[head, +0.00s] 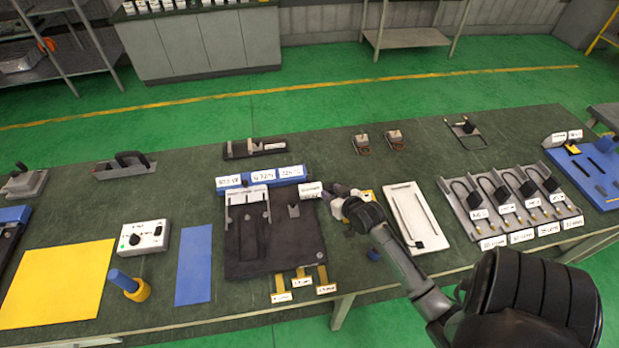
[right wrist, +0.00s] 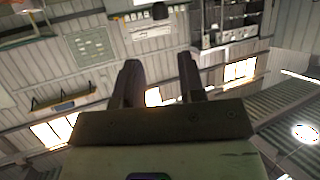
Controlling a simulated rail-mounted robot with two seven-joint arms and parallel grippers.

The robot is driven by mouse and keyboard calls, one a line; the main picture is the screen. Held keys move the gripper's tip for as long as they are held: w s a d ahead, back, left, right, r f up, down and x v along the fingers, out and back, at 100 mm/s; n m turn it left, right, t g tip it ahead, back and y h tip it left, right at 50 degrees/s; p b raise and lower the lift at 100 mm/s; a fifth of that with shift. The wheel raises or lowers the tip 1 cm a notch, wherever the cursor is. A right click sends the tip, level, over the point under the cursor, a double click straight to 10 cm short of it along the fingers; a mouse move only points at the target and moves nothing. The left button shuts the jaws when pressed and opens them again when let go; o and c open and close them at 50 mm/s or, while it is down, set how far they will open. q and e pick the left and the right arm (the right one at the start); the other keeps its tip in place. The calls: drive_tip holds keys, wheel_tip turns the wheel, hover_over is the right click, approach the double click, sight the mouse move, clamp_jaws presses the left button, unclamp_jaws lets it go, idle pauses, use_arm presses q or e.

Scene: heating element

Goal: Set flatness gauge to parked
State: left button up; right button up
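No label I can read names the flatness gauge, so I cannot tell for sure which thing it is. A dark fixture plate (head: 300,243) with metal pieces on it lies mid-table, with a blue labelled block (head: 231,181) along its far edge. A low dark device with upright metal parts (head: 256,148) lies behind it. My right gripper (head: 338,190) is at the plate's right side, close to a small white label (head: 311,190); contact cannot be told. In the right wrist view its fingers (right wrist: 160,80) stand apart with nothing visible between them. My left gripper is out of view.
A white tray (head: 402,205) and a rack of several black-topped heating pieces (head: 470,190) lie to the right. A white box with a black knob (head: 144,237), a blue mat (head: 194,265) and a yellow mat (head: 55,285) lie left. Yellow tabs (head: 302,283) stick out at the plate's front.

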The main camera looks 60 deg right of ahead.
sight(311, 178)
drive_tip(key=x, duration=0.9)
drive_tip(key=b+x, duration=0.1)
drive_tip(key=x, duration=0.3)
drive_tip(key=shift+w+d+r, duration=0.15)
drive_tip(key=shift+w+r, duration=0.05)
drive_tip(key=shift+w, duration=0.3)
clamp_jaws()
